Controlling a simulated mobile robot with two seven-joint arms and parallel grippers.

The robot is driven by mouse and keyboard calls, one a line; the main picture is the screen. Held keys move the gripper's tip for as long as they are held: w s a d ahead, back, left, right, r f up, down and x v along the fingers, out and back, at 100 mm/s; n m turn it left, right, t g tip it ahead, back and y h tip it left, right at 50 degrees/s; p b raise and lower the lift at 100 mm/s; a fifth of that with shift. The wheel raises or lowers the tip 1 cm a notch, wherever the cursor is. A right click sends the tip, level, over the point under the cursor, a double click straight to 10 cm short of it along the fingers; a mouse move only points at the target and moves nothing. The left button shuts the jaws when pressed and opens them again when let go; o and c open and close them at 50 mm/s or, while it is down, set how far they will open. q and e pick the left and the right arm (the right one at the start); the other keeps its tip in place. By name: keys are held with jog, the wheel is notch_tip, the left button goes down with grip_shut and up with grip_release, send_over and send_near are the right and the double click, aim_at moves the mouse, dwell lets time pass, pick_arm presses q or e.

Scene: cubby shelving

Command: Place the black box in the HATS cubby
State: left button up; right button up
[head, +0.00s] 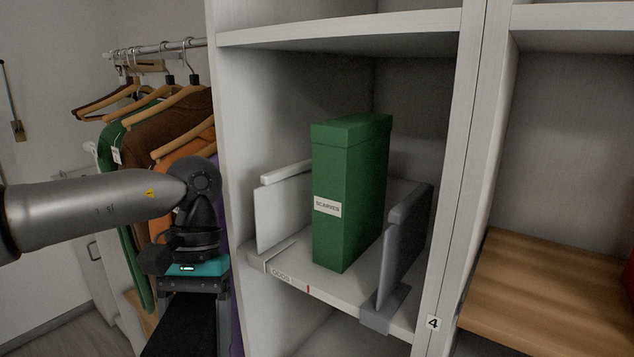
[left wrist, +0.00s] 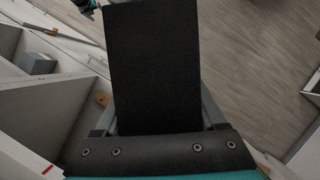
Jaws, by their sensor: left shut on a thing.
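The black box (head: 182,328) hangs below my left gripper (head: 194,283) at the lower left of the head view, left of the shelving and in front of the hanging clothes. Its lower part is cut off by the frame. In the left wrist view the black box (left wrist: 152,70) fills the space between the fingers of the left gripper (left wrist: 158,118), which is shut on it. I see no readable HATS label. My right gripper is in neither view.
A green box (head: 347,200) labelled SCARVES stands upright in the middle cubby between a white divider (head: 283,212) and a grey divider (head: 405,245). A cubby with a wooden floor (head: 535,290) is at the right. Clothes (head: 170,120) hang at the left.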

pick_arm(q)
jog(key=s+f, duration=0.1)
jog(key=f, duration=0.1)
jog(key=s+f, duration=0.2)
jog(key=shift+s+f, duration=0.15)
jog(key=shift+s, duration=0.05)
dwell(0.6)
